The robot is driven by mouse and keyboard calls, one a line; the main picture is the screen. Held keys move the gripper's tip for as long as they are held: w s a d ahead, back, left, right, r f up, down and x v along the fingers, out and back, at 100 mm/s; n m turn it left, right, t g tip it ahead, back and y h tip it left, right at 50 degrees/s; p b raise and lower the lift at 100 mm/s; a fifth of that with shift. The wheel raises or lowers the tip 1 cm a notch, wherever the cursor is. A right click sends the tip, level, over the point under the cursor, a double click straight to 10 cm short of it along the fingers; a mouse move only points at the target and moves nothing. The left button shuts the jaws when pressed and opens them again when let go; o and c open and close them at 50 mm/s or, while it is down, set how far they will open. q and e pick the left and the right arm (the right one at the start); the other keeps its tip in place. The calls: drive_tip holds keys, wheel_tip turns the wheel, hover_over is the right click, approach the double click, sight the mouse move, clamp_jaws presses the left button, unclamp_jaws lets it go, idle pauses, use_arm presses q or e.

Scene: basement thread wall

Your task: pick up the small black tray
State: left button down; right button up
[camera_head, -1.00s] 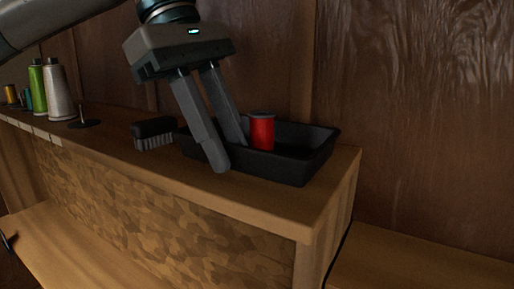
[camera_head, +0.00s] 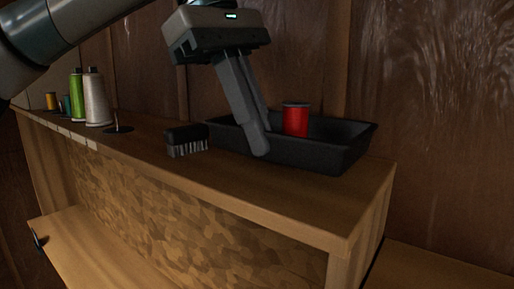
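The small black tray (camera_head: 345,157) is at the right end of the wooden shelf top, with a red spool (camera_head: 295,119) standing in it. My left gripper (camera_head: 262,140) comes down from above at the tray's left front side. Its fingers are close together across the tray's near wall, one outside and the other behind it, shut on that wall. The tray sits higher against the shelf than before and looks slightly raised; the gap under it is hard to see. The far finger's tip is hidden. My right gripper is not in view.
A black brush (camera_head: 186,140) lies just left of the tray. A thin dark spindle on a round base (camera_head: 118,129) and white (camera_head: 97,98) and green (camera_head: 76,97) spools stand further left. A brown panelled wall (camera_head: 430,110) is close behind. The shelf top's front right is clear.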

use_arm(q)
drive_tip(key=shift+r+b, duration=0.3)
drive_tip(key=shift+r, duration=0.4)
drive_tip(key=s+d+r+b, duration=0.4)
drive_tip(key=s+r, duration=0.3)
drive_tip(key=s, duration=0.3)
drive_tip(key=shift+s+d+b, duration=0.3)
drive_tip(key=shift+d+b, duration=0.05)
drive_tip(key=shift+d, duration=0.15)
